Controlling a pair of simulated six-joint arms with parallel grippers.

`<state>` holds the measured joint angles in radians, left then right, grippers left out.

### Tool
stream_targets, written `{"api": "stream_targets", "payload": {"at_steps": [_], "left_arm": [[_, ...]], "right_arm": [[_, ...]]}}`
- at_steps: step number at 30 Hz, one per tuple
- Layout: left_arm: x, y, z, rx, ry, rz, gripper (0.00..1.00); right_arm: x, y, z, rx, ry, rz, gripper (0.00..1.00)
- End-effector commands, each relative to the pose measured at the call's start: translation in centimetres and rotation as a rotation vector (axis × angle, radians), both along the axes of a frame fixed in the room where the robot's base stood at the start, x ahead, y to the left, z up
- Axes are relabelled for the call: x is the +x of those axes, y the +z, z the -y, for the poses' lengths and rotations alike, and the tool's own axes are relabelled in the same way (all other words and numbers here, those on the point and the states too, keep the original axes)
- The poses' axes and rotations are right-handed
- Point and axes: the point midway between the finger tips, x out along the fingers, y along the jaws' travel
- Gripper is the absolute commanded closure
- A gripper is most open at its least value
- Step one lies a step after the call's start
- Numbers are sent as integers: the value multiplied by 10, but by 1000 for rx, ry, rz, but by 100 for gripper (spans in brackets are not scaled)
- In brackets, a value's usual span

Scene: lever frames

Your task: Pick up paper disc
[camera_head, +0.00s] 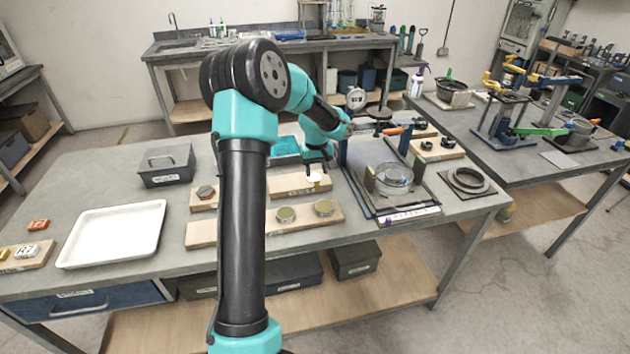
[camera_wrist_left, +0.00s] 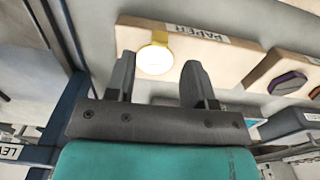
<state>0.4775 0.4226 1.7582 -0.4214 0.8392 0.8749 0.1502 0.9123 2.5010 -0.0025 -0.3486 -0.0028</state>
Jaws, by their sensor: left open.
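The paper disc (camera_wrist_left: 155,60) is pale and round with a yellow tab. It lies on a light wooden board (camera_wrist_left: 210,50) marked PAPER, near the board's end. In the head view the disc (camera_head: 314,178) is small and partly hidden by my gripper. My left gripper (camera_head: 319,170) is open just above the disc. In the left wrist view its two fingers (camera_wrist_left: 157,78) point toward the board, with the disc between their tips and nothing held. I cannot tell the exact height of the fingertips. My right gripper is not in view.
A board with two round discs (camera_head: 305,212) lies in front. A framed tray with a glass dish (camera_head: 394,179) stands to the right. A white tray (camera_head: 112,234) and a grey box (camera_head: 166,166) stand on the left. Bare table lies between them.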

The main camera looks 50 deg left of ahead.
Motion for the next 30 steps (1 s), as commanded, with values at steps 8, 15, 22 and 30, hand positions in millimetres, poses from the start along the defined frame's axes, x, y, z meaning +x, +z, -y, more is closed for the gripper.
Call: {"api": "stream_targets", "payload": {"at_steps": [8,15,22,30], "left_arm": [[-1,-37,2,-2,-1,-3,51],[0,-46,2,0,0,0,51],[0,-45,2,0,0,-1,51],[0,-45,2,0,0,-1,64]], "right_arm": [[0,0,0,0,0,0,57],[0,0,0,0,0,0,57],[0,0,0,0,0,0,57],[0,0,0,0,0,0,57]]}}
